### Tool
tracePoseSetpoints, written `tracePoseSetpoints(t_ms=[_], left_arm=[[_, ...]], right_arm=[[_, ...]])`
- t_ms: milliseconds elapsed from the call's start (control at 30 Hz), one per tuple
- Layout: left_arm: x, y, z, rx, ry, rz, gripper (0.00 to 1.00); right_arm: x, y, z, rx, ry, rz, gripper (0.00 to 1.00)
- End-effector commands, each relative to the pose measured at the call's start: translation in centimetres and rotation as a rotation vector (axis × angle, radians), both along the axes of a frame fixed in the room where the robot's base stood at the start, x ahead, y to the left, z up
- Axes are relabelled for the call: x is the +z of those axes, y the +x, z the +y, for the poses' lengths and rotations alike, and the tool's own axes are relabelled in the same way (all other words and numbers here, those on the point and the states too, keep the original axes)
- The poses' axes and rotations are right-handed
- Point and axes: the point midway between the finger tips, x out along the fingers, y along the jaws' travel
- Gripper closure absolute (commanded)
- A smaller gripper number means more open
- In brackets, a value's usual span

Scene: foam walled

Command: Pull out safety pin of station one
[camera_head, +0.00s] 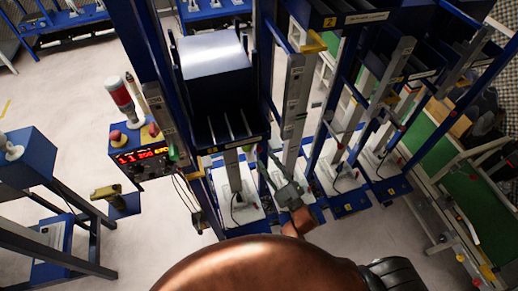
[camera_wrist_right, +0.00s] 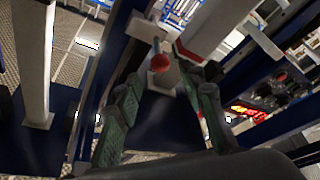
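A small red ball-shaped knob (camera_wrist_right: 160,63), which looks like the safety pin's head, shows in the right wrist view in front of a pale bracket. My right gripper (camera_wrist_right: 162,72) is open, with its green-grey fingers on either side of the knob. I cannot tell whether a finger touches it. In the head view, the right gripper (camera_head: 258,163) reaches in low beside the white column under the dark blue hopper (camera_head: 215,75) of the nearest-left station. The knob cannot be made out there. My left gripper is not in view.
A control box (camera_head: 140,150) with a lit red display and a red-white signal lamp (camera_head: 122,98) stands left of the station. More blue stations stand to the right, before a green conveyor (camera_head: 480,205). Blue frame posts crowd the right gripper closely.

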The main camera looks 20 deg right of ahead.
Motion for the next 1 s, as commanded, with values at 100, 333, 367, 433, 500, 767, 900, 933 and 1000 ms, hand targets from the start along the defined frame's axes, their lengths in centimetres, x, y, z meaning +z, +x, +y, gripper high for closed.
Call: tracePoseSetpoints(t_ms=[100, 333, 367, 433, 500, 767, 900, 933, 1000], left_arm=[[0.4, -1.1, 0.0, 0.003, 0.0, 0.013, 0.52], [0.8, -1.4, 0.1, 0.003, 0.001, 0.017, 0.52], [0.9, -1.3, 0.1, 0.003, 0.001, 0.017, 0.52], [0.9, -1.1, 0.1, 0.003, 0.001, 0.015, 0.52], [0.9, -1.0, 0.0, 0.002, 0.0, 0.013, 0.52], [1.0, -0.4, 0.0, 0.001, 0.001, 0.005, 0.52], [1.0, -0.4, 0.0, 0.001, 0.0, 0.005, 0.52], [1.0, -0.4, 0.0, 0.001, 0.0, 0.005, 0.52], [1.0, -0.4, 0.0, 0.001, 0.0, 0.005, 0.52]], right_arm=[[0.7, 1.9, 0.6, 0.001, 0.002, -0.001, 0.63], [1.5, 4.9, 1.6, -0.001, 0.003, 0.002, 0.63], [1.5, 5.1, 1.6, -0.001, 0.003, 0.003, 0.63], [1.6, 5.6, 1.8, -0.001, 0.003, 0.002, 0.63], [1.6, 5.8, 1.9, -0.001, 0.002, 0.004, 0.63], [1.6, 5.9, 1.9, -0.001, 0.003, 0.005, 0.63], [1.6, 5.9, 1.9, -0.001, 0.003, 0.005, 0.72], [1.6, 5.9, 1.9, -0.001, 0.003, 0.005, 0.74], [1.6, 5.9, 1.9, -0.001, 0.003, 0.005, 0.79]])
